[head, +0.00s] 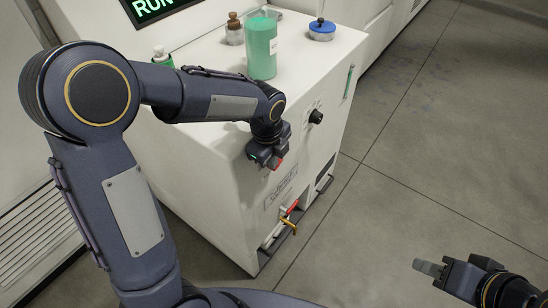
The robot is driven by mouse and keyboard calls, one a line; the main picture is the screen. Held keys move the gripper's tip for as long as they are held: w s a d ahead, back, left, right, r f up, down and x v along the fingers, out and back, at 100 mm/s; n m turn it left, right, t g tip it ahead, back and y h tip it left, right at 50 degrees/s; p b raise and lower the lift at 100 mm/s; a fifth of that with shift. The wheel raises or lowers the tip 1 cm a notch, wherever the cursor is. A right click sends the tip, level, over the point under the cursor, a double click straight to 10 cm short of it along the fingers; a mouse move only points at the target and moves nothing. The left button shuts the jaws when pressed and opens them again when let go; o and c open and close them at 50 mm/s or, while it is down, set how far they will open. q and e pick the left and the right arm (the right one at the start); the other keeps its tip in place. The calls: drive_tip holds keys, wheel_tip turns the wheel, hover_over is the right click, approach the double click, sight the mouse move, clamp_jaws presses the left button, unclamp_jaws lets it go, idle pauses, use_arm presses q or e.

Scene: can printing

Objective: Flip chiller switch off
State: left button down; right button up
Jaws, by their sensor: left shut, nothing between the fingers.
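The white cabinet (215,185), which appears to be the chiller, stands in the middle with a dark knob (316,117) on its front face. My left gripper (268,161) is at the upper part of that front face, to the left of and below the knob. It is shut and holds nothing. A small red patch (278,166) shows at its tip; I cannot tell whether it is the switch or part of the gripper. No switch is clearly visible otherwise. My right gripper (428,268) is over the floor at the lower right, apart from the cabinet; its finger gap is unclear.
A green cylinder (261,50), a brown-capped jar (235,30) and a blue-lidded container (321,31) stand on the cabinet top. A brass valve with a red handle (291,211) sticks out low on the front. The floor (420,150) to the right is clear.

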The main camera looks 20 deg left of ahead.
use_arm(q)
drive_tip(key=shift+s+a+f, duration=0.1)
drive_tip(key=shift+s+f, duration=0.05)
drive_tip(key=shift+s, duration=0.05)
drive_tip(key=shift+s+a+f, duration=0.1)
drive_tip(key=shift+s+f, duration=0.2)
idle(0.3)
idle(0.5)
